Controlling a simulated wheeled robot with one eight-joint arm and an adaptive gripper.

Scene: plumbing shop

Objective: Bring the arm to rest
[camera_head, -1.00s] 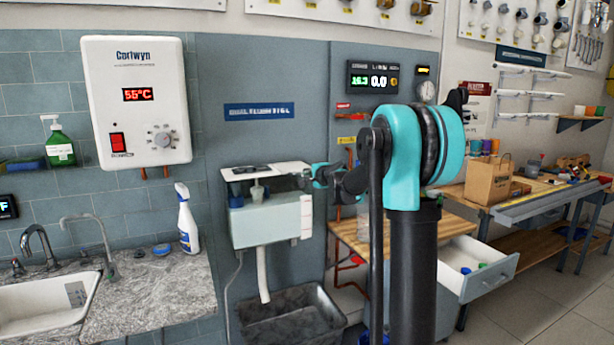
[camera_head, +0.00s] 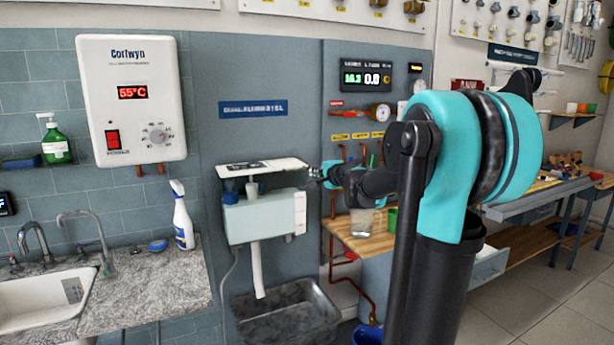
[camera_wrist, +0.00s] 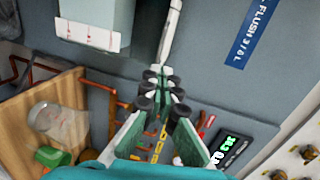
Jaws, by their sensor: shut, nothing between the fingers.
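My arm (camera_head: 440,170) stands large at the right of the head view, its teal and black links reaching left toward the wall. My gripper (camera_head: 316,173) is at the right end of the white shelf-like lid above the cistern, small and partly hidden in the head view. In the wrist view my gripper (camera_wrist: 160,95) shows its fingers drawn together with nothing between them. It hangs in front of the grey wall panel and appears clear of the cistern.
The pale cistern (camera_head: 262,218) hangs on the panel, above a grey trough (camera_head: 285,318). A wooden bench (camera_head: 345,238) holds a clear jar (camera_head: 361,221) and a green cup (camera_head: 393,220). Copper pipes (camera_head: 333,225) run beside it. A spray bottle (camera_head: 182,218) stands on the counter.

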